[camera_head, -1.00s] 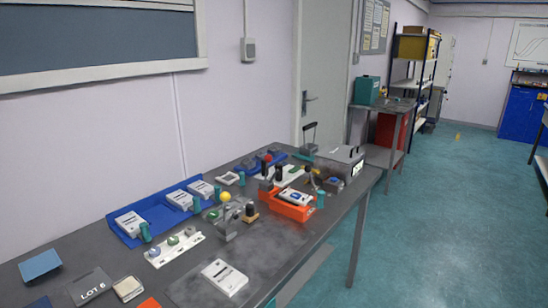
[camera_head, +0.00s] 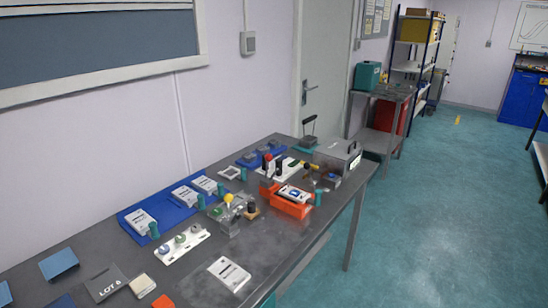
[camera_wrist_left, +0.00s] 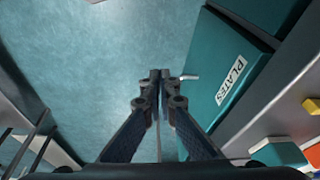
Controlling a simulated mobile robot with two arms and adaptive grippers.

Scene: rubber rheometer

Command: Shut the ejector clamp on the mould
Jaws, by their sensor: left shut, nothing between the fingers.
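On the bench in the head view, a small grey metal fixture (camera_head: 232,214) carries a lever with a yellow ball knob (camera_head: 228,198) standing up. My left gripper (camera_wrist_left: 160,76) shows only in the left wrist view, shut and empty, over the teal floor beside a teal drawer marked PLATES (camera_wrist_left: 232,80). My right gripper is not in view.
The dark bench (camera_head: 190,268) stands along the wall, with a blue tray (camera_head: 165,212) of white packs, a white rack (camera_head: 181,245) and a grey box (camera_head: 338,154). A small table (camera_head: 385,98) and shelves stand beyond.

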